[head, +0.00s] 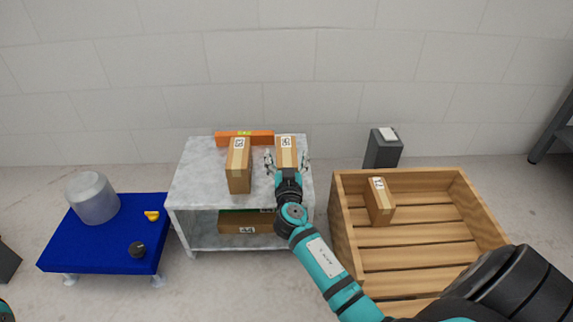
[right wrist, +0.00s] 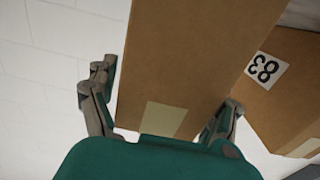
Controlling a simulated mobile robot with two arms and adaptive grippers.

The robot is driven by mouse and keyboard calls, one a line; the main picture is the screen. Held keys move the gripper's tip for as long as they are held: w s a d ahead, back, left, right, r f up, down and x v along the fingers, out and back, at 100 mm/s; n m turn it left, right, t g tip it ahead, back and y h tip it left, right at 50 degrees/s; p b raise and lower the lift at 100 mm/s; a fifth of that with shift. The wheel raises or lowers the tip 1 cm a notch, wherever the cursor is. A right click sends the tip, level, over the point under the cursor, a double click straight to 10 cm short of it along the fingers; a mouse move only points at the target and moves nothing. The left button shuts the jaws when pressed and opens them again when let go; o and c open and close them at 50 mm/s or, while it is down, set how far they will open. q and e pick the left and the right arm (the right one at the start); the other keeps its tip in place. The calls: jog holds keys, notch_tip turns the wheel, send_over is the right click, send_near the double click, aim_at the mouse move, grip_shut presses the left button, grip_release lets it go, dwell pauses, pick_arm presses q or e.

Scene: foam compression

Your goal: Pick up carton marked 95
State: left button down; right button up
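A brown carton (head: 286,146) with a small white label that appears to read 95 stands on the top of the grey marble-look shelf unit (head: 200,192). My right gripper (head: 287,162) is at this carton, with one finger on each side of it. In the right wrist view, the carton (right wrist: 185,60) stands between the spread fingers of the right gripper (right wrist: 165,105). A gap shows between the left finger and the carton, and the right finger is close to its other edge. The label is out of sight there.
A carton marked 83 (head: 239,172) stands close by on the left, also in the right wrist view (right wrist: 285,95). An orange box (head: 232,138) lies behind. A carton marked 44 (head: 238,222) is on the lower shelf. A wooden crate (head: 420,235) holding another carton (head: 380,205) stands right.

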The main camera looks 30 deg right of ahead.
jog(key=c, duration=1.6)
jog(key=shift+c, duration=0.2)
jog(key=shift+r, duration=0.15)
